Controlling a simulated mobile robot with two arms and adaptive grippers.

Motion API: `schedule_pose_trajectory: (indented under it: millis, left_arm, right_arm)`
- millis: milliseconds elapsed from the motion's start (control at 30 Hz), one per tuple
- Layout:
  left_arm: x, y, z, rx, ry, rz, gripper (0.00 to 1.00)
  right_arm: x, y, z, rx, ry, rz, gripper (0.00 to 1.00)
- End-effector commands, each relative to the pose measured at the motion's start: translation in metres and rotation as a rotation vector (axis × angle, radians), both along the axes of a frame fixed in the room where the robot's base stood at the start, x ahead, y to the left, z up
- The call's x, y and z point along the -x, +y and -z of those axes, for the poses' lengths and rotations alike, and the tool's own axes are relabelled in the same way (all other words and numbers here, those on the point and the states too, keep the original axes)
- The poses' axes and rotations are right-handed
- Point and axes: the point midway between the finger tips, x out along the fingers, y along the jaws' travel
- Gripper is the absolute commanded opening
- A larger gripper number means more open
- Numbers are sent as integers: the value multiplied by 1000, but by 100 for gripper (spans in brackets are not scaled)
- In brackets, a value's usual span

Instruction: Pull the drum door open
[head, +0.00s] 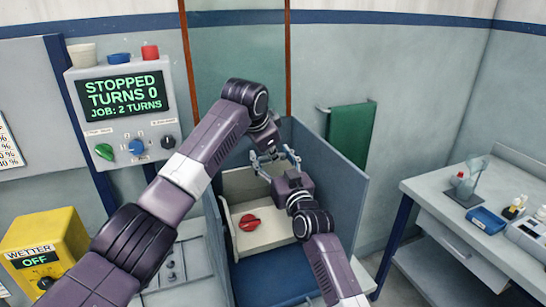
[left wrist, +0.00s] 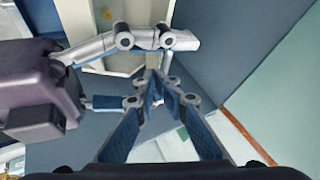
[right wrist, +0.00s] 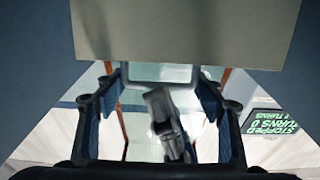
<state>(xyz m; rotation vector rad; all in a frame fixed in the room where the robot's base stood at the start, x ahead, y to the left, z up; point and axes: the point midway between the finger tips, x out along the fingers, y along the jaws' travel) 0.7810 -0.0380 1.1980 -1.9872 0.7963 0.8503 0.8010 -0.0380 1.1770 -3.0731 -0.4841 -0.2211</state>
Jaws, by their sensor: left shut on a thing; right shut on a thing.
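A cream box-like unit (head: 238,188) with a red knob (head: 249,222) sits inside the blue-walled bay. I cannot tell which part of it is the drum door. My left gripper (head: 268,154) reaches down at the unit's back right; its fingertips (left wrist: 163,88) are close together, and what they hold is hidden. My right gripper (head: 277,162) meets it there from below, its fingers (right wrist: 158,100) wide apart around a pale bar (right wrist: 160,73). In the right wrist view, a beige panel (right wrist: 180,30) lies just beyond the fingers. The two grippers nearly touch.
A control panel (head: 125,112) reading STOPPED, TURNS 0 stands left of the bay. A yellow WETTER box (head: 52,232) is at the lower left. The bay's right wall (head: 335,195) stands close to my right arm. A bench (head: 425,188) with small items is at the right.

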Motion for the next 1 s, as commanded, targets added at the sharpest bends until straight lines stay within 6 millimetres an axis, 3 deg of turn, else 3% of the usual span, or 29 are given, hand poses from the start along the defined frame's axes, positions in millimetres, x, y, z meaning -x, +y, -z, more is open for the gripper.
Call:
schedule_pose_trajectory:
  millis: [33,67,133,567,1000]
  left_arm:
    - [-5,5,-1,-3,-13,-9,0]
    - [-5,5,-1,-3,-13,-9,0]
    - [-5,5,-1,-4,-12,-9,0]
    - [-2,2,0,-1,-8,-4,0]
    - [-2,2,0,-1,-6,-3,0]
  right_arm:
    - [2,5,0,-1,-2,-7,20]
    - [2,5,0,-1,-2,-7,64]
    - [2,5,0,-1,-2,-7,72]
    - [7,0,2,-1,-1,-3,73]
    - [75,-22,13,-1,0,-3,73]
